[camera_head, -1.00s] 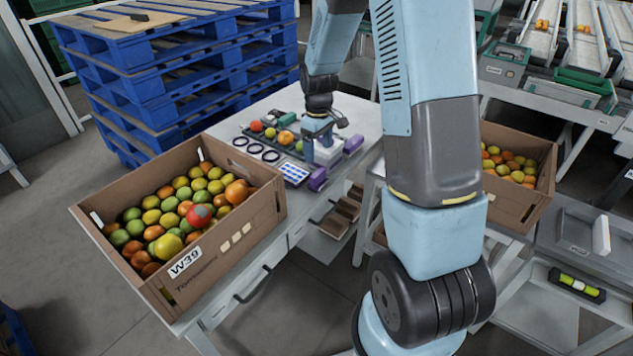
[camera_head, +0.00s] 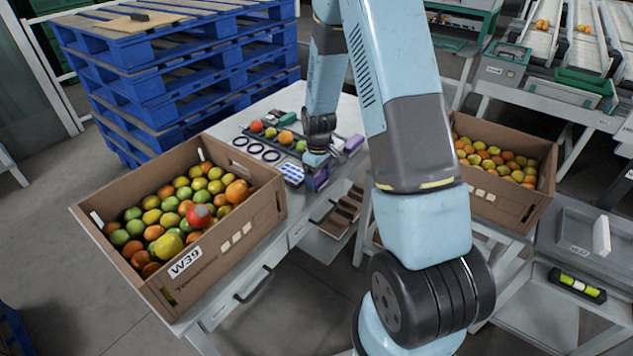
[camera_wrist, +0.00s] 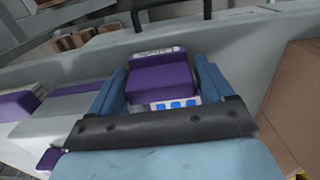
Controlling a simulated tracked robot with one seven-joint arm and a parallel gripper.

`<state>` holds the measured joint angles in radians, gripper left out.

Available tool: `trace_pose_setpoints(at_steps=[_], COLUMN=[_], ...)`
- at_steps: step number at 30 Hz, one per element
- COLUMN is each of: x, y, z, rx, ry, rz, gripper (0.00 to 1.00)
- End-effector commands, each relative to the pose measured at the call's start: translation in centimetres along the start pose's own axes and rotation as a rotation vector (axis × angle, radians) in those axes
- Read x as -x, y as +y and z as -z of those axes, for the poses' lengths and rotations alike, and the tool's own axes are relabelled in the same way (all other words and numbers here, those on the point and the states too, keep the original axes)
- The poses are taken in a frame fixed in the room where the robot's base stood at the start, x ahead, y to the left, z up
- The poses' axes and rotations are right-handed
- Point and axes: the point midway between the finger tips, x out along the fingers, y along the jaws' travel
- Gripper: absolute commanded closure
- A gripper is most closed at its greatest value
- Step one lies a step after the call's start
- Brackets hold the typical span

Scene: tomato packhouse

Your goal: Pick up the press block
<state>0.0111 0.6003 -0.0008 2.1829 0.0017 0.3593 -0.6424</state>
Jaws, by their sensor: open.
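A purple block, which I take to be the press block, sits on the near edge of the table (camera_head: 278,112). In the wrist view the purple block (camera_wrist: 158,80) lies between the two blue fingers of my gripper (camera_wrist: 160,70), one on each side. The fingers are open; a narrow gap seems to show beside the block. In the head view my gripper (camera_head: 317,160) points down over the block (camera_head: 319,179), which it partly covers. A second purple block (camera_head: 354,143) lies farther back; a purple piece (camera_wrist: 14,105) also shows at the wrist view's left.
A blue-and-white card (camera_head: 291,173) lies beside the gripper, with black rings (camera_head: 255,149) and a tray of tomatoes (camera_head: 285,137) behind. A tomato crate (camera_head: 225,243) stands close on the left.

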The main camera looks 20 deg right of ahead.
Motion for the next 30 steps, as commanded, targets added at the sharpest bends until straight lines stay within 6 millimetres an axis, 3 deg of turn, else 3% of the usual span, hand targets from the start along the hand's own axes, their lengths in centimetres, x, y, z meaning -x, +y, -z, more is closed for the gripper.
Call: trace_pose_setpoints(at_steps=[11, 24, 30], x=[-0.99, -0.97, -0.95], y=[0.04, 0.05, 0.06], z=[0.00, -0.02, -0.01], rx=[-0.001, -0.001, -0.001], ry=[0.001, 0.001, 0.001], rz=[-0.001, -0.001, -0.001], gripper=[0.19, 0.59, 0.60])
